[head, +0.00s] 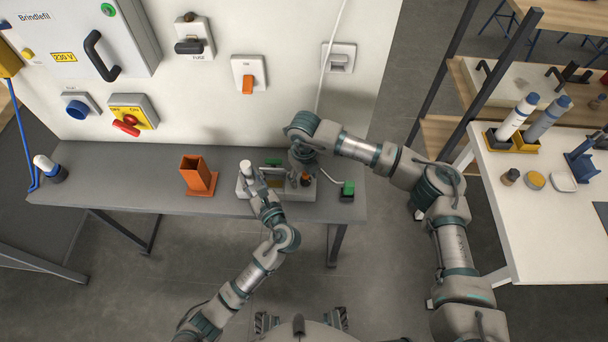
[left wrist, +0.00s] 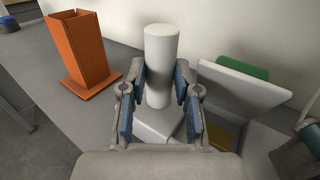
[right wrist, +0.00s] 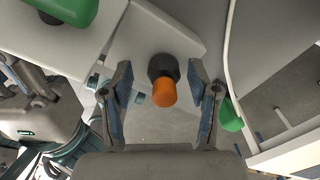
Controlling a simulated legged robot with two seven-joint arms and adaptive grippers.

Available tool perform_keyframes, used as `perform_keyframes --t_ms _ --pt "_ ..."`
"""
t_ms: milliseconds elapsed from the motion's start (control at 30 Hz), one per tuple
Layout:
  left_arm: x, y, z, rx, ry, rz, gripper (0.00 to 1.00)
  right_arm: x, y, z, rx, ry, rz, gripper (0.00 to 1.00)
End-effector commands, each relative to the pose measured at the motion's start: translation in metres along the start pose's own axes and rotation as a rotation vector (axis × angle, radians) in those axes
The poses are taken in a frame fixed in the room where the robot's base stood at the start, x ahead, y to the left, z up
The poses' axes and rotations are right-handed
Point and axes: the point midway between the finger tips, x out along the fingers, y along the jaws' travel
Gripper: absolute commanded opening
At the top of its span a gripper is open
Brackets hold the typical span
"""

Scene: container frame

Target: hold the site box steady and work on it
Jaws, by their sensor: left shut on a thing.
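The site box (head: 292,191) is a pale grey box on the bench. A white upright cylinder stands at its left end, a green part at its back and an orange-capped black knob (head: 306,179) at its right end. My left gripper (head: 250,185) is shut on the white cylinder (left wrist: 161,55), which stands between its fingers in the left wrist view. A tilted white plate (left wrist: 243,85) stands beside it. My right gripper (head: 304,168) is open around the knob (right wrist: 162,85), with gaps on both sides in the right wrist view. The box's middle is partly hidden by my arms.
An orange holder (head: 197,177) stands left of the box on the grey bench (head: 120,190). A switch panel (head: 200,85) rises behind. A white table (head: 545,225) stands at the right.

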Motion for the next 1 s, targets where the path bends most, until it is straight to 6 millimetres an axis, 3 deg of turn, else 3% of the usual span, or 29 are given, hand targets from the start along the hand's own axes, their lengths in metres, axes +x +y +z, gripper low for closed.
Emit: perform_keyframes --t_ms 167,267,700,1000 --pt "0.001 0.002 0.0 0.001 0.0 0.005 0.0 -0.003 -0.001 0.0 0.001 0.001 -0.002 0.6" --pt "0.001 0.002 0.0 0.001 0.0 0.006 0.0 -0.015 -0.001 0.0 0.001 -0.001 -0.002 0.6" --pt "0.002 0.003 0.0 0.003 -0.001 0.007 0.0 -0.104 -0.002 0.001 0.001 -0.001 -0.001 0.6" --pt "0.002 0.003 0.0 0.003 -0.001 0.008 0.0 -0.119 -0.001 0.001 0.0 0.001 0.001 0.6"
